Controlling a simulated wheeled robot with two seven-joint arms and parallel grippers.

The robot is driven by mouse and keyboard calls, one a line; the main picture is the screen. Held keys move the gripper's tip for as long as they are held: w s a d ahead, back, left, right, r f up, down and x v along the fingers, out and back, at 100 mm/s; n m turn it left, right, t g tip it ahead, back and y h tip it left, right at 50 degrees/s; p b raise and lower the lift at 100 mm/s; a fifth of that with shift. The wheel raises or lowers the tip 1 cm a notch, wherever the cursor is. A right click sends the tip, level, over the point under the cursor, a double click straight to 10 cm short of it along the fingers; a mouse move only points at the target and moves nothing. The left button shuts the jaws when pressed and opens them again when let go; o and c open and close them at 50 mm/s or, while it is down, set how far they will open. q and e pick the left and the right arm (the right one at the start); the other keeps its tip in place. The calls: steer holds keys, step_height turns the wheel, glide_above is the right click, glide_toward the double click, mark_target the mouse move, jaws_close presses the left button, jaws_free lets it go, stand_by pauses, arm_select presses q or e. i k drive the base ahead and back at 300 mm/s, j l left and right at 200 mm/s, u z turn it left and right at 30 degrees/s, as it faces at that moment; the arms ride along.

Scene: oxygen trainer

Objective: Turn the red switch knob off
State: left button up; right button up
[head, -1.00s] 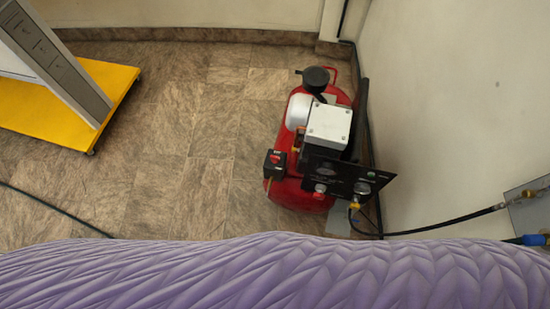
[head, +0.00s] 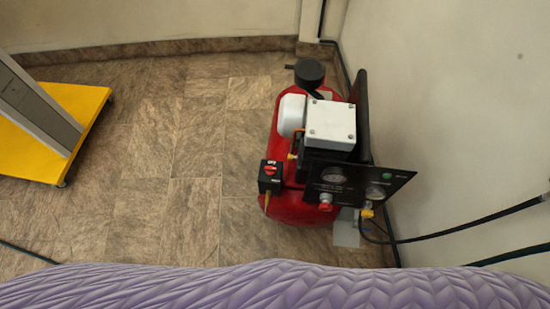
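In the head view a red compressor tank (head: 288,208) stands on the floor near the right wall. A small black switch box (head: 270,184) sits on its left side, with a red switch knob (head: 270,170) on its top face. The knob is too small to tell its setting. A second red knob (head: 325,203) is on the front of a black gauge panel (head: 352,180) at the compressor's near right side. Neither of my grippers shows in the head view.
A purple quilted surface (head: 280,288) spans the bottom edge, between my view and the compressor. A yellow wheeled base (head: 85,105) with a grey upright stands at left. Hoses (head: 470,225) run to the right. Tiled floor left of the compressor is clear.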

mark_target(270, 171)
steer(key=i+j+z, duration=0.15)
steer(key=j+z, duration=0.2)
steer(key=i+j+z, duration=0.15)
steer(key=j+z, duration=0.95)
steer(key=i+j, duration=0.05)
steer(key=j, duration=0.05)
